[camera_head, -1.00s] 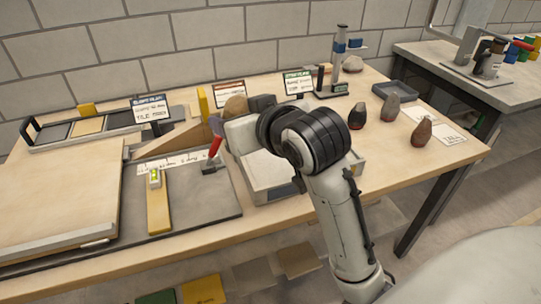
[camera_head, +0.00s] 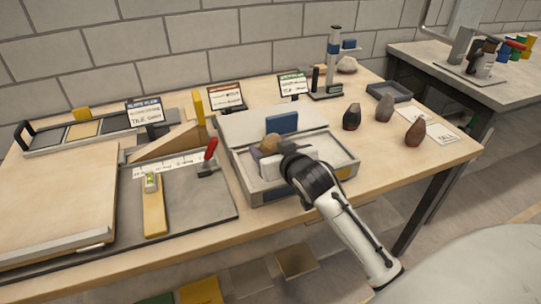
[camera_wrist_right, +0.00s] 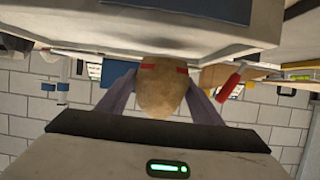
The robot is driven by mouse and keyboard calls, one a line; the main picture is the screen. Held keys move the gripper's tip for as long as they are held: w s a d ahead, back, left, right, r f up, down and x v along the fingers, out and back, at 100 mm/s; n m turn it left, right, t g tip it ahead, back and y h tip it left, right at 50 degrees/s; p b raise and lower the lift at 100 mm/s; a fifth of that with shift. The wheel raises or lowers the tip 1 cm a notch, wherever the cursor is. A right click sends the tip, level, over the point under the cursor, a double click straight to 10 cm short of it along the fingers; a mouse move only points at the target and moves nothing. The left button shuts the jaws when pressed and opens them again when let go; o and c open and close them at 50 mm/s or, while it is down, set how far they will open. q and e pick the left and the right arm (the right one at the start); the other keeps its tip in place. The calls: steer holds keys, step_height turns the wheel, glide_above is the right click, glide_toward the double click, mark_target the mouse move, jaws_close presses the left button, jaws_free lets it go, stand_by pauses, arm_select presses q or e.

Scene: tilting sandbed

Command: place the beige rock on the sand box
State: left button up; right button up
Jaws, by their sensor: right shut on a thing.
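The beige rock (camera_head: 270,142) is between the fingers of my right gripper (camera_head: 263,150), above the open grey case. The wrist view shows the rock (camera_wrist_right: 160,92) pinched between the two purple-grey fingers of my right gripper (camera_wrist_right: 163,88), with red marks by its wide end. A large pale sand-coloured bed (camera_head: 55,190) with a raised frame lies at the table's left; I take it for the sand box. My right gripper is well to the right of it. My left gripper is not in view.
The grey case (camera_head: 345,165) has its lid raised at the back, with a blue block (camera_head: 282,123) there. A red-handled tool (camera_head: 209,155) and a yellow level (camera_head: 153,208) lie between case and bed. Three dark rocks, including one at the right (camera_head: 415,132), stand apart.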

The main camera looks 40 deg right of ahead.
steer(key=shift+f, duration=0.9)
steer(key=shift+f, duration=0.1)
steer(key=o, duration=1)
steer(key=shift+f, duration=0.2)
steer(key=o, duration=0.4)
steer(key=shift+o, duration=0.2)
steer(key=shift+r, duration=0.15)
steer(key=shift+s+a+r, duration=0.1)
steer(key=shift+s+r, duration=0.05)
steer(key=v, duration=1.1)
steer(key=shift+s, duration=0.3)
